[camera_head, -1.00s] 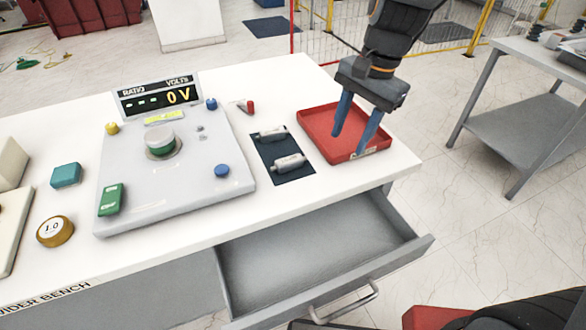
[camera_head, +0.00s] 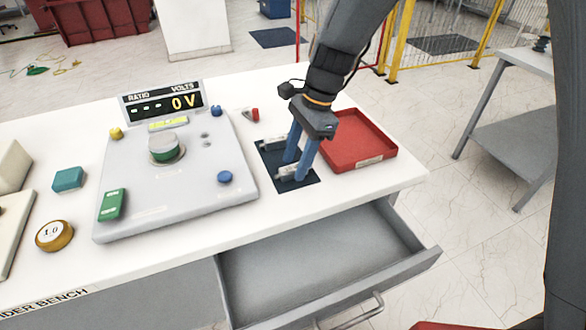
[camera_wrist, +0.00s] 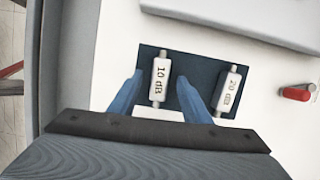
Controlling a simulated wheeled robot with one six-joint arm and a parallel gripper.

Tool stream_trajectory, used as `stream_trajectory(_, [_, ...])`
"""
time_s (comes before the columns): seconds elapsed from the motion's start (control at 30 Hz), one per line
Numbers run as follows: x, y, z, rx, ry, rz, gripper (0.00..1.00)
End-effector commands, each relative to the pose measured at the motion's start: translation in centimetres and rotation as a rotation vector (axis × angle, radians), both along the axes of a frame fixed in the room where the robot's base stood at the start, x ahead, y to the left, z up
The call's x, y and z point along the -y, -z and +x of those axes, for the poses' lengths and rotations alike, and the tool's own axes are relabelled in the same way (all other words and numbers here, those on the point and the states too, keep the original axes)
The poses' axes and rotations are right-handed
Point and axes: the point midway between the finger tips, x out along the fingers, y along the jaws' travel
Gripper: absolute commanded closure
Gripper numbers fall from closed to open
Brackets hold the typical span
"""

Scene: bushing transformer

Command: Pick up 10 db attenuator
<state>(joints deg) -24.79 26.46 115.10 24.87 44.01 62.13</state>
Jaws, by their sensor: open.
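The 10 dB attenuator (camera_wrist: 160,79) is a small white cylinder with metal ends, lying on a dark blue mat (camera_wrist: 192,68). In the wrist view it sits between my two blue fingers, nearer the left one. The 20 dB attenuator (camera_wrist: 229,91) lies on the same mat to its right, just beyond the right finger. In the head view my gripper (camera_head: 293,170) is over the mat (camera_head: 307,184), and its fingers partly hide both attenuators. My gripper is open and holds nothing. I cannot tell how high the fingertips are above the mat.
A red tray (camera_head: 362,160) is right of the mat. The grey divider panel (camera_head: 180,190) with its display (camera_head: 160,102) is to the left. A small red part (camera_head: 255,114) lies behind the mat. An open drawer (camera_head: 320,255) juts out below the bench front.

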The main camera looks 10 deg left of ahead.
Motion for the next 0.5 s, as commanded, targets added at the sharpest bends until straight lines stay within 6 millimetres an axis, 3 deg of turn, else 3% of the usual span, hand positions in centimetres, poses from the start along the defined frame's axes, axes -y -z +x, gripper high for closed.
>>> stream_trajectory(0.27, [-0.09,0.42,-0.06,0.0,0.0,0.0,0.56])
stream_trajectory(0.5, [-0.09,0.39,-0.07,0.0,0.0,0.0,0.95])
